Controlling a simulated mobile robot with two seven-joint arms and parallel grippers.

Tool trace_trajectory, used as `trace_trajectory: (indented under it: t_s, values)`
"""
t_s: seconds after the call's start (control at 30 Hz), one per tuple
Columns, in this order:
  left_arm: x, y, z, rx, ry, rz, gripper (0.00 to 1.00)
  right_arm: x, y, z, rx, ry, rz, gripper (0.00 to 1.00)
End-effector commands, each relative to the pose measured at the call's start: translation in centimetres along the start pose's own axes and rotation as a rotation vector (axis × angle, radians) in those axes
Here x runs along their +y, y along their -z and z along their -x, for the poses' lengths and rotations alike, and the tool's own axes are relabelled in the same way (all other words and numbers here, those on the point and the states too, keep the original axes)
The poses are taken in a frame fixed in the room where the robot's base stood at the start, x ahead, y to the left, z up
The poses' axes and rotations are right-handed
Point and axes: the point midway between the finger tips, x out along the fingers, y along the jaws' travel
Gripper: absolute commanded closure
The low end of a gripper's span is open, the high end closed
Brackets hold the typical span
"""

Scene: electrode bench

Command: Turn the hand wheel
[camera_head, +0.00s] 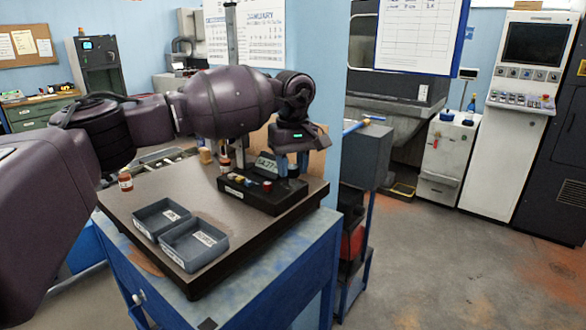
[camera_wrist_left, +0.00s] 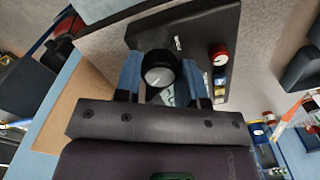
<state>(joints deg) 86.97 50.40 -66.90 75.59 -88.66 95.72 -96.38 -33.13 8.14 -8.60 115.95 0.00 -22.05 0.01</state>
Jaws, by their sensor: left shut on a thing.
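The hand wheel is a round black knob with a pale face (camera_wrist_left: 158,74), standing on the black control box (camera_wrist_left: 205,45) in the left wrist view. My left gripper (camera_wrist_left: 160,78) has one blue finger on each side of the knob and is shut on it. In the head view the same gripper (camera_head: 291,165) reaches down to the right end of the control box (camera_head: 250,194), and its fingers mostly hide the knob there. The box carries a small display (camera_head: 267,167) and coloured buttons. My right gripper is not in view.
The box stands on a dark bench top (camera_head: 228,274). Two grey bins, one behind (camera_head: 143,225) and one in front (camera_head: 180,257), sit at its front left. The bench front right is clear.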

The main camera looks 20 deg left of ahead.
Motion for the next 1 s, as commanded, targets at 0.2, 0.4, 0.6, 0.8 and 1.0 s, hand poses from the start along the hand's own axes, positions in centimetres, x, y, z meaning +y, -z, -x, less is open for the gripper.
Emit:
trace_trajectory:
  t_s: [0.2,0.4,0.6,0.8,1.0]
  values:
    - [-0.04,0.09,-0.04,0.001,0.0,-0.066,0.87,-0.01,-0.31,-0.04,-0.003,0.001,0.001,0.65]
    - [-0.05,0.07,0.04,0.002,0.0,-0.087,0.87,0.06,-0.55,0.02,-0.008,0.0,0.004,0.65]
    - [-0.05,0.07,0.09,0.003,0.0,-0.088,0.87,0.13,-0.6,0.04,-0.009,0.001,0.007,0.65]
    - [-0.04,0.07,0.1,0.003,-0.001,-0.088,0.54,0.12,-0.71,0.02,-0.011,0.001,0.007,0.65]
    - [-0.02,0.04,0.06,0.002,0.0,-0.088,0.38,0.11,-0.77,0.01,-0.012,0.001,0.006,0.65]
